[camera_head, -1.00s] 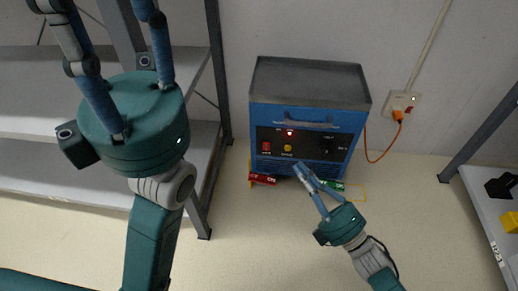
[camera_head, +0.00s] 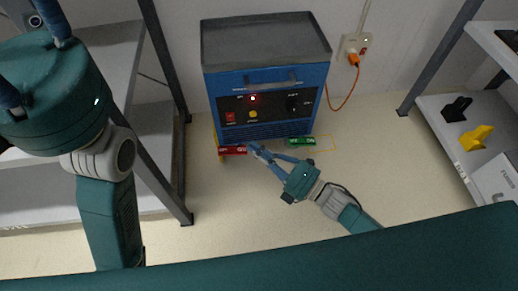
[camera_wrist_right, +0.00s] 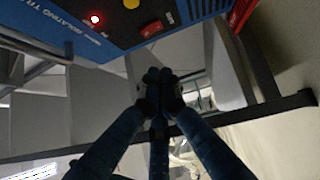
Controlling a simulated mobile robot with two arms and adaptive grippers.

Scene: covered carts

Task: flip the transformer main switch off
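The blue transformer (camera_head: 266,80) stands on the floor against the wall. Its black front panel has a red main switch (camera_head: 230,117) at the left, a lit red lamp, a yellow button (camera_head: 252,114) and a black knob. The red switch also shows in the right wrist view (camera_wrist_right: 151,29). My right gripper (camera_head: 255,149) is low in front of the transformer, below and slightly right of the switch. In the wrist view its fingertips (camera_wrist_right: 158,78) are together, empty, and appear apart from the switch. My left gripper (camera_head: 22,62) is at the upper left, fingers spread, tips cut off.
An orange plug (camera_head: 354,59) sits in the wall socket. Grey shelves stand left and right; the right one holds a yellow object (camera_head: 476,137). Floor between is clear.

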